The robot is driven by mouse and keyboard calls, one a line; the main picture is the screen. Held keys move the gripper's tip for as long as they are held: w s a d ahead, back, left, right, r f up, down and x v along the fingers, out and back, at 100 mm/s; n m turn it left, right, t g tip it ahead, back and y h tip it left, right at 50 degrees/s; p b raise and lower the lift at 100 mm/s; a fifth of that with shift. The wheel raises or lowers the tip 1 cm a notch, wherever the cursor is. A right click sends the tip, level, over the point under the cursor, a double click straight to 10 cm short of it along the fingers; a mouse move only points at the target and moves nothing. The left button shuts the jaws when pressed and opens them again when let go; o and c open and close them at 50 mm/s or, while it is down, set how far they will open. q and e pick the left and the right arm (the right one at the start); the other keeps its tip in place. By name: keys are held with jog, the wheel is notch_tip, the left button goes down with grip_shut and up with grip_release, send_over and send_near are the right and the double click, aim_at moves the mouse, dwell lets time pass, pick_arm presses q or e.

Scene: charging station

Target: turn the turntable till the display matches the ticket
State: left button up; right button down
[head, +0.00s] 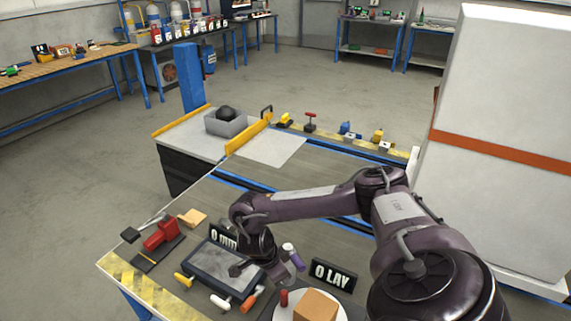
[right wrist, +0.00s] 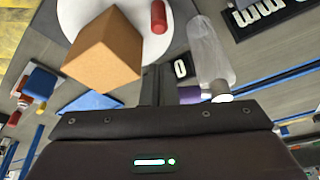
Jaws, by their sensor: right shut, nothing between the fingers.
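The turntable (head: 281,313) is a white disc at the bottom of the head view, cut by the frame edge. A brown box (head: 315,308) and a short red cylinder (head: 284,298) stand on it. The disc (right wrist: 72,14), box (right wrist: 103,52) and red cylinder (right wrist: 158,16) also show in the right wrist view. I cannot identify the ticket. My right gripper (head: 281,274) is shut and empty beside the disc; its fingers (right wrist: 160,84) touch nothing I can make out.
A dark-framed grey panel (head: 222,266) lies left of the disc, with yellow, white and orange-handled tools around it. A red clamp-like item (head: 160,236) sits farther left. A tall white cabinet (head: 500,90) blocks the right side.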

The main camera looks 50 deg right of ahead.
jog(key=shift+b+x, duration=2.05)
jog(key=shift+x, duration=2.8)
